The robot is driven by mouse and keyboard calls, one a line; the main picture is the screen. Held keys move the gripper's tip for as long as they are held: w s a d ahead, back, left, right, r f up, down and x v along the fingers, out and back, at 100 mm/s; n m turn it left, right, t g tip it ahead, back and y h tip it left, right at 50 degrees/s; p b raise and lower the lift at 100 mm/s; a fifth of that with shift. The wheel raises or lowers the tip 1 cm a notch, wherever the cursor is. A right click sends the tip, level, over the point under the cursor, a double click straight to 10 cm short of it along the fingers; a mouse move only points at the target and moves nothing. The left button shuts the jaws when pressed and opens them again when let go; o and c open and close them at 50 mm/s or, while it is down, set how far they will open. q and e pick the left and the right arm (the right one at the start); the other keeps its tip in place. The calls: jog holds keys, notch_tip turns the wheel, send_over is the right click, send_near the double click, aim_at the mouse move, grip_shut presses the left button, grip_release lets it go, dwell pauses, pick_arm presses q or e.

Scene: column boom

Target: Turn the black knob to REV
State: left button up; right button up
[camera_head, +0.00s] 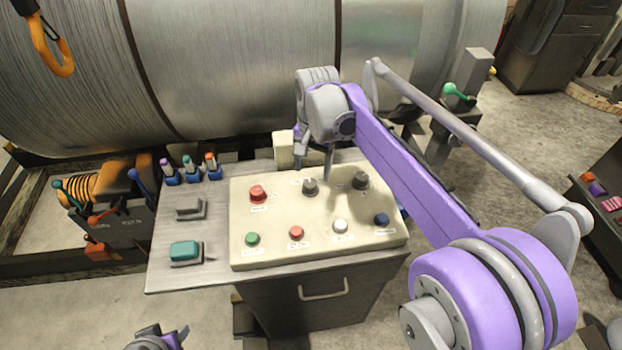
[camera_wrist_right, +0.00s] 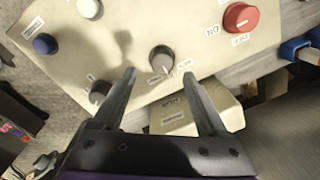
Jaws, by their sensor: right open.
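A dark grey-black knob (camera_head: 310,186) with a pale pointer mark stands on the cream control panel (camera_head: 217,262). In the right wrist view this knob (camera_wrist_right: 162,60) sits just ahead of the fingertips, roughly between their lines. Small labels flank it, too blurred to read surely. A second dark knob (camera_head: 360,180) is to its right; in the wrist view this one (camera_wrist_right: 98,92) is beside the left-hand finger. My right gripper (camera_head: 313,168) is open and empty above the panel's back edge, fingers pointing down. Part of my left gripper (camera_head: 158,340) shows at the bottom edge, its jaws unclear.
The panel also has a red knob (camera_head: 258,194) and green (camera_head: 252,239), red (camera_head: 296,233), white (camera_head: 341,227) and blue (camera_head: 381,220) buttons. A teal button (camera_head: 185,251) is on the metal desk (camera_head: 160,280). A large metal drum (camera_head: 230,70) stands close behind.

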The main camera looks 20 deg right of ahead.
aim_at(311, 183)
jog(key=f, duration=0.5)
jog(key=shift+w+a, duration=0.1)
jog(key=shift+w, duration=0.1)
grip_shut()
